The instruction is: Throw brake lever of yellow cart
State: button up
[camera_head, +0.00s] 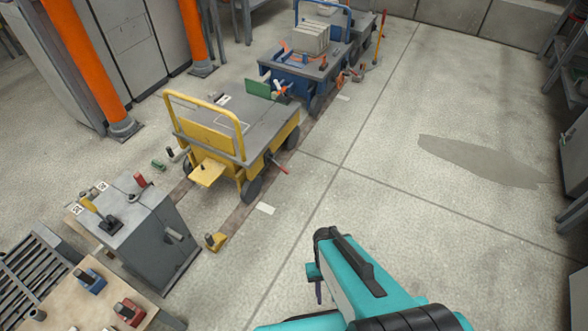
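The yellow cart (215,145) stands left of centre, with a grey deck and a yellow tube handle at its left end. A lever with a red grip (279,166), which looks like its brake lever, sticks out low on the right side near a dark wheel. My teal and black arm reaches in from the bottom, well short of the cart. A small teal block and dark prong (318,286) beside the arm seem to belong to my gripper. They are clear of the lever. The fingertips are too hidden to tell open from shut.
A blue cart (303,68) with a stacked load stands behind the yellow one. A grey control box (140,230) with levers is at the lower left. A small yellow floor block (215,241) sits near the cart. Floor between arm and cart is mostly clear.

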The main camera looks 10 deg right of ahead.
aim_at(285, 170)
jog(key=u, duration=0.2)
jog(key=i, duration=0.95)
jog(key=u, duration=0.3)
jog(key=k, duration=0.3)
jog(key=u, duration=0.45)
